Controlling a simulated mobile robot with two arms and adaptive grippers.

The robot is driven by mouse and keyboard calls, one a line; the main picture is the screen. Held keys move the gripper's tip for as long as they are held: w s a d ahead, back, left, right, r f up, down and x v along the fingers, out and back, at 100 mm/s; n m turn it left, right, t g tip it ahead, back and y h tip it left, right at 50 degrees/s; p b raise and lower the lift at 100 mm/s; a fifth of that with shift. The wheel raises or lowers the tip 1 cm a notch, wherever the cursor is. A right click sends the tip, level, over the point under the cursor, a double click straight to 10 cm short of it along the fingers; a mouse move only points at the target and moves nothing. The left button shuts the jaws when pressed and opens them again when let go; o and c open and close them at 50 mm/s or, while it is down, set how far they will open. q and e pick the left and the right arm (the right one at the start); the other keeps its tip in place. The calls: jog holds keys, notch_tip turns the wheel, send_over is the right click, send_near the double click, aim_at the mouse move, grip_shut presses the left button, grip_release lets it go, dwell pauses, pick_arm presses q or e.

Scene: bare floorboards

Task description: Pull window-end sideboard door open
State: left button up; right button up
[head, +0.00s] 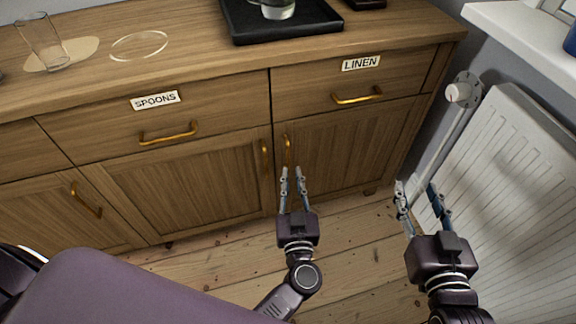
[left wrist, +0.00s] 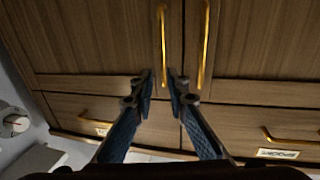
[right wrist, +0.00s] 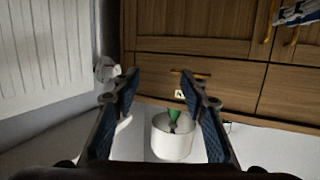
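The window-end sideboard door (head: 345,150) is the right-hand wooden door, below the LINEN drawer; it looks shut. Its upright brass handle (head: 287,148) is at the door's left edge. My left gripper (head: 294,172) is open just in front of and below that handle. In the left wrist view the same handle (left wrist: 163,45) lines up between the fingertips (left wrist: 160,76); I see no grip on it, and contact cannot be told. My right gripper (head: 420,190) is open and empty, right of the sideboard by the radiator; its spread fingers show in the right wrist view (right wrist: 172,82).
The neighbouring door's handle (head: 265,153) is close beside. A white radiator (head: 520,180) with a valve (head: 458,93) stands at the right. A black tray (head: 240,28), a glass (head: 50,50) and a clear ring (head: 138,46) are on the sideboard. Bare floorboards (head: 215,265) lie in front.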

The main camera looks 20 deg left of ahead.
aim_at(288, 156)
pick_arm(q)
jog(key=shift+y, duration=0.3)
jog(key=b+x, duration=0.2)
jog(key=x, duration=0.5)
jog(key=shift+w+a, duration=0.1)
jog(key=shift+a, duration=0.05)
jog(key=shift+w+a, duration=0.15)
jog(key=shift+w, duration=0.15)
pick_arm(e)
notch_tip(288, 156, up, 13)
jog(key=a+t+y, duration=0.1)
jog(key=t+y, duration=0.1)
jog(key=t, duration=0.4)
jog(key=shift+s, duration=0.4)
pick_arm(q)
jog(key=shift+c, duration=0.5)
pick_arm(e)
jog(key=shift+a+f, duration=0.1)
pick_arm(q)
grip_shut()
